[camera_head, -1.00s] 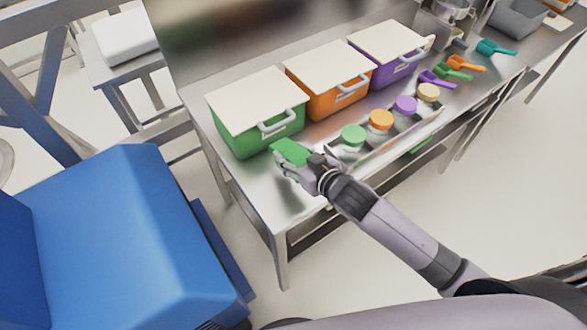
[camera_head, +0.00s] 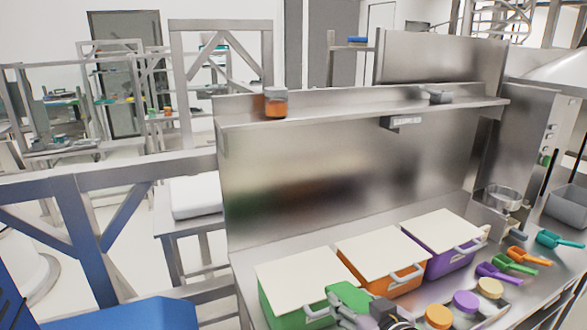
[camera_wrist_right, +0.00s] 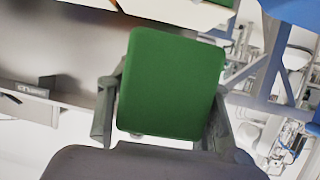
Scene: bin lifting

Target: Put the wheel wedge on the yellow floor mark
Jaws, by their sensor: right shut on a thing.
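A green block (camera_head: 349,296) is in my right gripper (camera_head: 343,311), low in the head view, in front of the green and orange bins. Whether it is the wheel wedge I cannot tell from its shape. In the right wrist view, the green block (camera_wrist_right: 172,82) sits between the two fingers of the right gripper (camera_wrist_right: 162,118), which is shut on it. Its face looks flat with rounded corners. No yellow floor mark shows in either view. My left gripper is not in view.
A steel bench carries a green bin (camera_head: 285,308), an orange bin (camera_head: 408,281) and a purple bin (camera_head: 455,262), all lidded. Round-lidded jars (camera_head: 466,301) and coloured scoops (camera_head: 520,263) lie to the right. A blue object (camera_head: 150,313) stands at lower left.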

